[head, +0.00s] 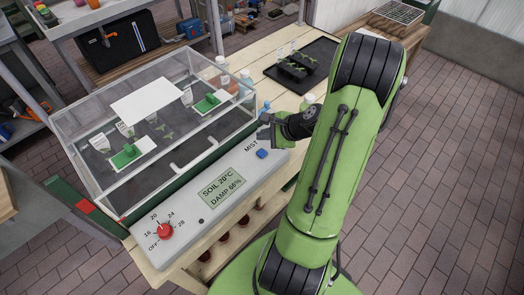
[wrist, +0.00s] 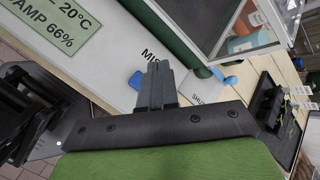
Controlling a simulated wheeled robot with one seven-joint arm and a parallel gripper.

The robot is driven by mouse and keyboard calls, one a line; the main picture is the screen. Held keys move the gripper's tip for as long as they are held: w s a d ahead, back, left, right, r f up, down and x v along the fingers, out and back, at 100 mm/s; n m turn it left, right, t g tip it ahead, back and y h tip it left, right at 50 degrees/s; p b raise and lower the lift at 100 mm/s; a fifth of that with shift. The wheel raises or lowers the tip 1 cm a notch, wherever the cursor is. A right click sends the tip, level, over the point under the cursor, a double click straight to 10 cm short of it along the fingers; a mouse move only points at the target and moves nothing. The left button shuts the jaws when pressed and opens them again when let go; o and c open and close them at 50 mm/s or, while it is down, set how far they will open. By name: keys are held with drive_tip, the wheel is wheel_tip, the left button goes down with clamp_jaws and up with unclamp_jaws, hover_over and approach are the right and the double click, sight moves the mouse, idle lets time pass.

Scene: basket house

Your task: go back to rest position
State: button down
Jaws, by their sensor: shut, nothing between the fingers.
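My gripper (head: 268,128) is at the end of my green arm, near the right end of the propagator's grey control panel (head: 183,233). In the wrist view my gripper (wrist: 158,72) has its dark fingers together with nothing between them. The fingers are above the panel, close to the blue button (head: 262,154) under the word MIST. The blue button also shows in the wrist view (wrist: 135,80), just left of the fingers. I cannot tell whether the fingers touch the panel.
A red dial (head: 165,231) is at the panel's left. A black tray (head: 320,60) and bottles stand beyond my gripper. Brick floor (head: 440,190) is open at the right.

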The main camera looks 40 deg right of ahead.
idle(0.4)
drive_tip(key=a+r+n+g, duration=0.4)
drive_tip(key=a+r+n, duration=0.6)
drive_tip(key=a+n, duration=0.4)
drive_tip(key=s+a+r+n+h, duration=0.1)
drive_tip(key=s+a+r+n, duration=0.3)
drive_tip(key=s, duration=0.3)
drive_tip(key=s+a+r+n+h, duration=0.1)
drive_tip(key=s+a+r+n, duration=0.3)
drive_tip(key=s+a+n, duration=0.1)
drive_tip(key=s+n, duration=0.1)
drive_tip(key=s, duration=0.1)
drive_tip(key=shift+s+t, duration=0.3)
drive_tip(key=shift+s, duration=0.05)
drive_tip(key=shift+a, duration=0.1)
